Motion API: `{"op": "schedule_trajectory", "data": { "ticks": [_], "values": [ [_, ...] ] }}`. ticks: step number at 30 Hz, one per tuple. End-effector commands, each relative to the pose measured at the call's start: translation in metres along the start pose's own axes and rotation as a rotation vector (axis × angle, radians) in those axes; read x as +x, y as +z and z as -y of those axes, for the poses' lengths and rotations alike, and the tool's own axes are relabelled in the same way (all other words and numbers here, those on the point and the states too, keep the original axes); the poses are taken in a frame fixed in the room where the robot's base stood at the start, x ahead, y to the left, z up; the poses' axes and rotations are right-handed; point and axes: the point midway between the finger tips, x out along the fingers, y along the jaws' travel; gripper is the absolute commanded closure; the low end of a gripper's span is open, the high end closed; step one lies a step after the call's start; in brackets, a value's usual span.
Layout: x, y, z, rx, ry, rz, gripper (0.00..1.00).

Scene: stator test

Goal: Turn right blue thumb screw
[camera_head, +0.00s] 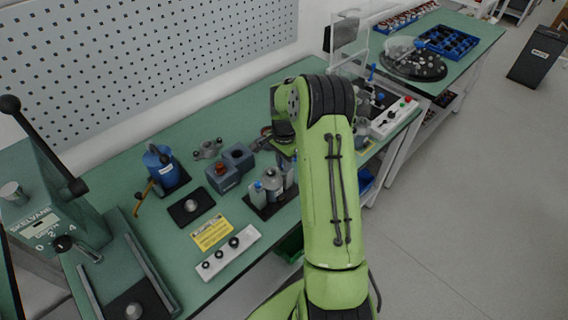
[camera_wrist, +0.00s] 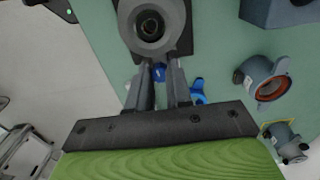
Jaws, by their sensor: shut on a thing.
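In the wrist view my gripper (camera_wrist: 160,80) has its two fingers close together around a small blue thumb screw (camera_wrist: 159,72), mostly hidden between the fingertips. The thumb screw sits at the edge of a round grey metal part (camera_wrist: 132,30) with a dark central bore. In the head view my arm hides the gripper and the thumb screw; I cannot tell the screw's turn angle.
The green bench (camera_head: 165,245) holds a blue pump-like unit (camera_head: 163,165), grey blocks (camera_head: 238,158), bottles (camera_head: 272,185) and a white strip with black knobs (camera_head: 228,252). A control box with coloured buttons (camera_head: 395,118) stands right of my arm.

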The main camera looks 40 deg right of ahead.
Motion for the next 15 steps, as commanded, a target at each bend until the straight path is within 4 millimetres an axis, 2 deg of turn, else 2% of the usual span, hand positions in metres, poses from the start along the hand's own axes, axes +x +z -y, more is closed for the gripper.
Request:
{"op": "schedule_trajectory", "data": {
  "ticks": [15],
  "values": [
    [0.0004,-0.0004,0.0006,0.48,-0.003,-0.001,1.0]
  ]
}}
